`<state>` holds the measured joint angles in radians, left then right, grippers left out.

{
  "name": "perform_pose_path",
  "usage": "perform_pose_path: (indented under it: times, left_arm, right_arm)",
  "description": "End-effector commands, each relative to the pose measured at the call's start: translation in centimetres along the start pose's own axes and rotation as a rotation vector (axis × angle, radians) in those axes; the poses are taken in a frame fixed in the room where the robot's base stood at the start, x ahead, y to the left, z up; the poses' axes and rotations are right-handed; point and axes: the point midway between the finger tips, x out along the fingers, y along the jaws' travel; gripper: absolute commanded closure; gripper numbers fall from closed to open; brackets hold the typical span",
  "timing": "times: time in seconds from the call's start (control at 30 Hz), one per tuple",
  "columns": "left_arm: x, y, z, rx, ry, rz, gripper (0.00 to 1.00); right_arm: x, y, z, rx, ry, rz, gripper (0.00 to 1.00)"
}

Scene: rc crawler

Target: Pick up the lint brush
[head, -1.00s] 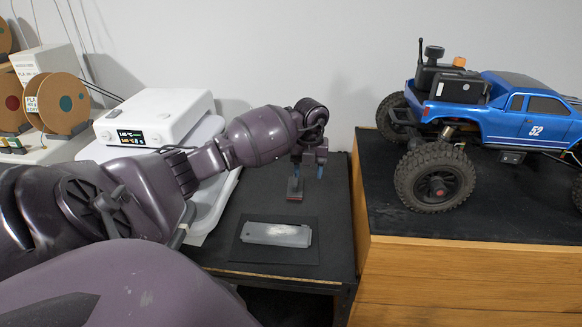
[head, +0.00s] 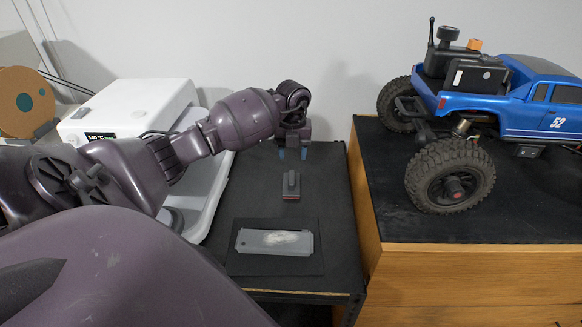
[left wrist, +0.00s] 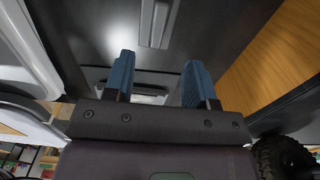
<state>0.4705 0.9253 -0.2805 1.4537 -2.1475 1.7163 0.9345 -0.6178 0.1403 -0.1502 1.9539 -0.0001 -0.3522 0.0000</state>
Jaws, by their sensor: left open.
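The lint brush (head: 291,187), small and dark with a grey handle and a red edge at its base, lies on the black side table. My left gripper (head: 293,154) points down with its blue fingers apart and empty. In the head view it appears just behind and above the brush, not touching it. In the left wrist view a grey handle, seemingly the brush (left wrist: 156,24), shows at the top, beyond the open fingers (left wrist: 160,82). My right gripper is not in view.
A translucent plate (head: 275,242) lies on a dark mat (head: 248,263) in front of the brush. A wooden cabinet (head: 450,262) at right carries a blue RC crawler (head: 540,110). Black tabletop around the brush is clear.

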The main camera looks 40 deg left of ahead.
Motion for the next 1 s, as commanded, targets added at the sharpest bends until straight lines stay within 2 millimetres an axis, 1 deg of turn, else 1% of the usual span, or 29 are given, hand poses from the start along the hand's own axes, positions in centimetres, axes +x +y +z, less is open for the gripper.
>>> perform_pose_path:
  times: [0.03,0.1,0.2,0.47,0.53,0.7,0.8,0.9,1.0]
  left_arm:
    - [0.9,0.0,-0.1,-0.001,0.004,0.001,0.49]
    - [1.9,0.0,-0.1,-0.002,0.003,0.000,0.49]
    - [3.1,0.0,-0.1,-0.001,0.002,0.001,0.49]
    - [4.7,0.1,-0.2,-0.002,0.002,0.001,0.49]
    - [5.5,0.2,-0.2,-0.002,0.003,0.001,0.49]
    - [7.5,0.2,-0.3,-0.001,0.000,-0.001,0.49]
    - [8.4,0.2,-0.3,-0.001,0.000,-0.001,0.49]
    - [8.9,0.2,-0.3,-0.001,0.000,0.001,0.49]
    - [8.9,0.2,-0.3,-0.001,0.000,0.001,0.49]
  right_arm:
    - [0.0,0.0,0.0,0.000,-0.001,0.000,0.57]
    - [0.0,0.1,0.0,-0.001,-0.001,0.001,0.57]
    - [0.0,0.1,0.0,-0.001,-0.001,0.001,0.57]
    - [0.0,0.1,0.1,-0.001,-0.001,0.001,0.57]
    - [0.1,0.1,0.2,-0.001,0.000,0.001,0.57]
    - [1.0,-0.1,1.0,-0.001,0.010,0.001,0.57]
    - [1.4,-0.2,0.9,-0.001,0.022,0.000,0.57]
    - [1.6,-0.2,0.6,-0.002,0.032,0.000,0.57]
    - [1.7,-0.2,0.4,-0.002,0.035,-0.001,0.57]
